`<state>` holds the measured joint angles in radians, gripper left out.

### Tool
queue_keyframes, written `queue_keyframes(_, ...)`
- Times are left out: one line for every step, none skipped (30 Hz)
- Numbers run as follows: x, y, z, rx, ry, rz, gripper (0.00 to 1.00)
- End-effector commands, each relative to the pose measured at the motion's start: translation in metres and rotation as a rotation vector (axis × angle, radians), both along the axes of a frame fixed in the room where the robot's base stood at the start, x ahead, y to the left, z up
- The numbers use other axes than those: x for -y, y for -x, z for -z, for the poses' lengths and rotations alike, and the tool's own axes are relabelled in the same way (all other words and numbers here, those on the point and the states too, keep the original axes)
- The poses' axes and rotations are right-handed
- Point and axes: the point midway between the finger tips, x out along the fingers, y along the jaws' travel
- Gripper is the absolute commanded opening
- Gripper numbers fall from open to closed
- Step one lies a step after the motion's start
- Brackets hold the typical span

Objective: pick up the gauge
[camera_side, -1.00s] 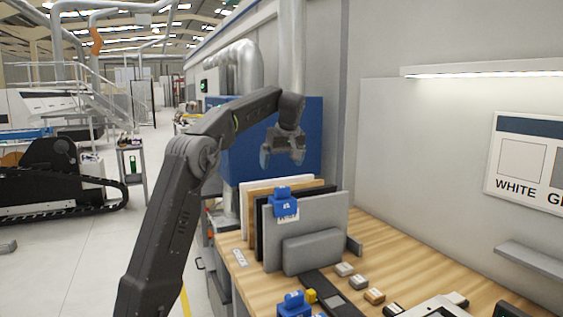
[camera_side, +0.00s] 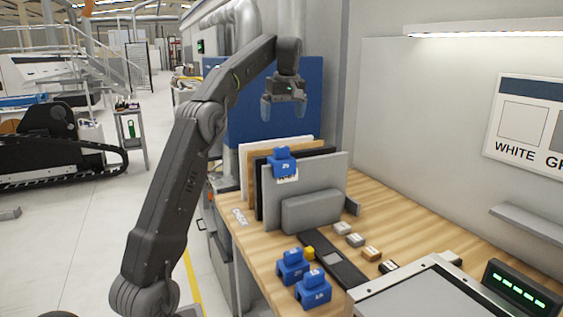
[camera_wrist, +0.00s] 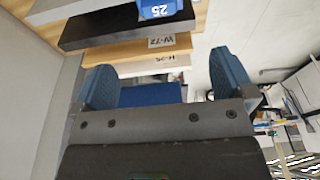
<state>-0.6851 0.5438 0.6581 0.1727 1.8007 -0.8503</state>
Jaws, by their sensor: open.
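Several blue numbered blocks are in view; I cannot tell for certain which one is the gauge. One blue block (camera_side: 281,162) sits over the top edge of the upright grey panel, and it also shows upside down at the top of the wrist view (camera_wrist: 160,8), marked 25. Two more, a left blue block (camera_side: 292,266) and a right blue block (camera_side: 313,290), stand on the bench front. My gripper (camera_side: 284,112) is open and empty, fingers down, above and behind the panels in the side view. Its two blue-grey fingers are spread apart in the wrist view (camera_wrist: 165,76).
Upright panels in white, tan, black and grey (camera_side: 334,176) stand in a row on the wooden bench (camera_side: 405,236). A grey-topped device and lit display (camera_side: 522,289) stand front right.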

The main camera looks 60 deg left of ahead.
Motion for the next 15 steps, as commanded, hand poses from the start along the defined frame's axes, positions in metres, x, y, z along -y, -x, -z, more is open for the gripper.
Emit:
queue_keyframes(0.001,0.0,-0.004,0.002,0.03,0.002,1.0)
queue_keyframes(0.003,0.0,-0.006,0.002,0.046,0.005,1.0)
queue_keyframes(0.005,0.001,-0.008,0.002,0.065,0.009,1.0)
queue_keyframes(0.006,0.001,-0.009,0.001,0.077,0.01,1.0)
queue_keyframes(0.007,0.002,-0.01,0.0,0.085,0.012,1.0)
queue_keyframes(0.007,0.002,-0.01,-0.001,0.093,0.014,1.0)
queue_keyframes(0.008,0.002,-0.01,-0.001,0.097,0.015,1.0)
queue_keyframes(0.008,0.002,-0.008,-0.001,0.099,0.016,1.0)
queue_keyframes(0.008,0.002,-0.006,-0.002,0.099,0.016,1.0)
queue_keyframes(0.007,0.002,-0.004,-0.001,0.098,0.016,1.0)
queue_keyframes(0.007,0.002,-0.001,-0.002,0.099,0.016,1.0)
queue_keyframes(0.007,0.002,0.003,-0.002,0.098,0.016,1.0)
queue_keyframes(0.006,0.002,0.006,-0.003,0.099,0.015,1.0)
queue_keyframes(0.006,0.003,0.009,-0.002,0.098,0.016,1.0)
queue_keyframes(0.006,0.003,0.013,-0.001,0.097,0.016,1.0)
